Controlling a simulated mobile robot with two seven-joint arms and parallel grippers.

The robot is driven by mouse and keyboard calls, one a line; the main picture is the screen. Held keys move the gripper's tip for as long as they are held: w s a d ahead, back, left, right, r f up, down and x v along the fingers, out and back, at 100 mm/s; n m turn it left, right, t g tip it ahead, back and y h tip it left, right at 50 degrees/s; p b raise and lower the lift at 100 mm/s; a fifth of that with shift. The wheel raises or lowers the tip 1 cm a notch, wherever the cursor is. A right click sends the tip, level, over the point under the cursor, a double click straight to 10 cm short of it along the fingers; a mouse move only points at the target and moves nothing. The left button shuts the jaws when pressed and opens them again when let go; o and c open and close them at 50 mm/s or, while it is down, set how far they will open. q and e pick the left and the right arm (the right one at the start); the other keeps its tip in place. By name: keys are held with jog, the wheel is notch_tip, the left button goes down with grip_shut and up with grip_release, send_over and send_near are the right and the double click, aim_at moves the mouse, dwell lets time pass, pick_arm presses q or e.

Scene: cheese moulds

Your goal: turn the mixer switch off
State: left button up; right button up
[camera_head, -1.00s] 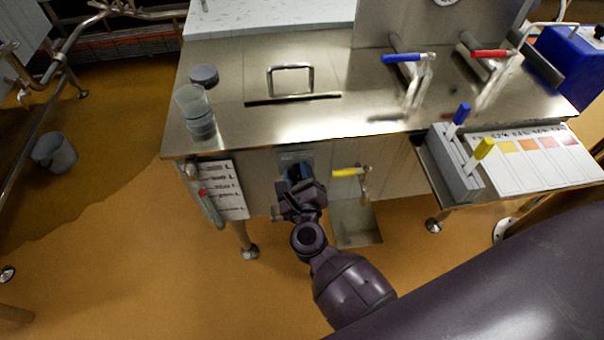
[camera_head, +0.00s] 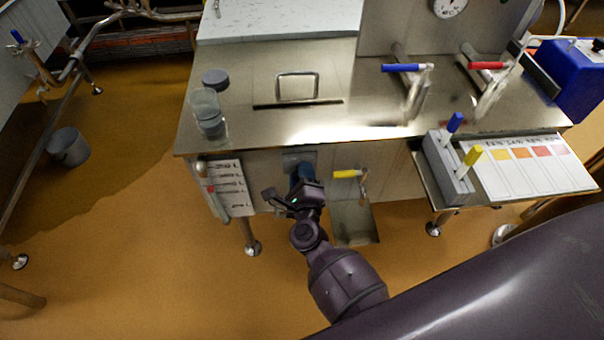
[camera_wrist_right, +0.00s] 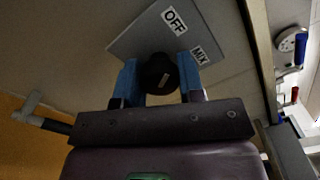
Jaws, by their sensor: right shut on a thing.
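The mixer switch is a round black knob (camera_wrist_right: 158,73) with a small pale mark, on a grey plate (camera_wrist_right: 138,42) labelled OFF and MIX. In the head view the plate (camera_head: 297,156) shows on the front of the steel vat, and the knob is hidden behind my gripper. My right gripper (camera_wrist_right: 160,80) is shut on the knob, with one blue finger on each side. In the head view this gripper (camera_head: 303,180) is at the vat front. Which label the knob's mark points to, I cannot tell. My left gripper is not in view.
A yellow-handled valve (camera_head: 347,174) is just right of my gripper. A labelled panel (camera_head: 230,188) hangs to its left. The vat top (camera_head: 370,110) carries a glass jar (camera_head: 207,108), and blue (camera_head: 405,68) and red (camera_head: 487,65) levers. A side shelf (camera_head: 515,190) sticks out at right.

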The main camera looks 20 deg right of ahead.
jog(key=o, duration=0.9)
jog(key=shift+s, duration=0.1)
jog(key=v, duration=1)
jog(key=shift+s+a, duration=0.1)
jog(key=shift+s, duration=0.2)
